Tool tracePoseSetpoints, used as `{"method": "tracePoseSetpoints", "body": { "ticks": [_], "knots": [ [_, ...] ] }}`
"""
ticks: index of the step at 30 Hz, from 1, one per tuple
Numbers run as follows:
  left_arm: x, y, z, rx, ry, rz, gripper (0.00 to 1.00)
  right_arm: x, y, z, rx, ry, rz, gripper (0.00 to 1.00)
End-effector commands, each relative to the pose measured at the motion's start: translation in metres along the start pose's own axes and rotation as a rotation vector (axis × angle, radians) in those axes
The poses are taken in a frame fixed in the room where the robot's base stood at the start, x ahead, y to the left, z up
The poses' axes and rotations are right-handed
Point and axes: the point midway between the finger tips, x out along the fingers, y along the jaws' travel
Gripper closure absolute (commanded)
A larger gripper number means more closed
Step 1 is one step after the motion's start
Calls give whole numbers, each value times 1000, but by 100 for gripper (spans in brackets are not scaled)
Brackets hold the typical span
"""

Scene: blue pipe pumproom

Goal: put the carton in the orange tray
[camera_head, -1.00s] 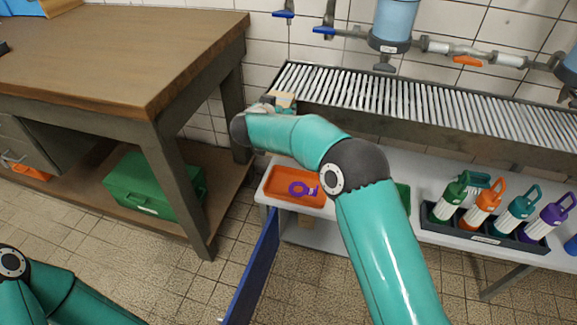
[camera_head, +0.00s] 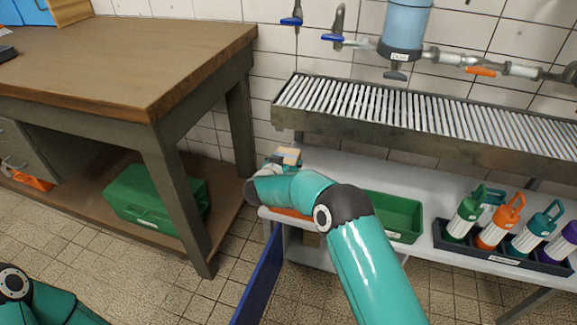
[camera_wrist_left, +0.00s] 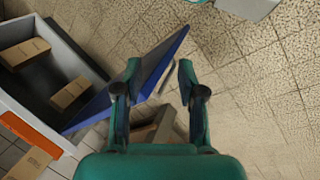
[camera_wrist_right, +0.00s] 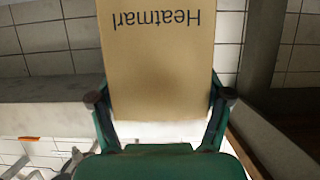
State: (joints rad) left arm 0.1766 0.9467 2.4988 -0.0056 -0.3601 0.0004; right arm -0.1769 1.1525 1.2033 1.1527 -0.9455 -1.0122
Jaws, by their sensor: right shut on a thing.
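The tan carton (camera_head: 288,155) is in my right gripper (camera_head: 277,164), near the bench's left end. In the right wrist view the carton (camera_wrist_right: 158,60) stands between the two fingers, with "Heatmarl" upside down on it. The orange tray (camera_head: 290,212) is just below my right forearm, which hides most of it; what lies inside is hidden. An orange edge, probably the tray's (camera_wrist_left: 30,132), shows in the left wrist view. My left gripper (camera_wrist_left: 159,68) is open and empty above the floor, near a blue panel (camera_wrist_left: 150,75).
A green tray (camera_head: 396,216) and a dark rack (camera_head: 490,246) of bottles stand on the white bench. A slatted rack (camera_head: 400,105) is above. A wooden table (camera_head: 120,50) is left. The blue panel sticks out below the bench. Cartons (camera_wrist_left: 70,93) lie in a compartment.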

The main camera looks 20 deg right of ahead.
Motion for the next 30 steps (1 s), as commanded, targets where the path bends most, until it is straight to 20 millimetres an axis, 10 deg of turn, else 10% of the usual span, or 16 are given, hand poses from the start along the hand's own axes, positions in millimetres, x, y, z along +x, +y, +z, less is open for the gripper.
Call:
{"method": "tracePoseSetpoints", "body": {
  "ticks": [14, 15, 18, 30],
  "knots": [
    [2, -1, 0, 0, 0, 0, 60, 3, -1, 8, 1, 2, -1, 87],
    [2, -1, 0, 0, 0, 0, 60, 3, -1, 8, 1, 1, -1, 18],
    [2, -1, 0, 0, 0, 0, 60, 3, -1, 8, 1, 1, -1, 1],
    [1, 0, 0, 0, 0, 0, 60, 2, -1, 5, 2, 2, -1, 0]
  ]
}}
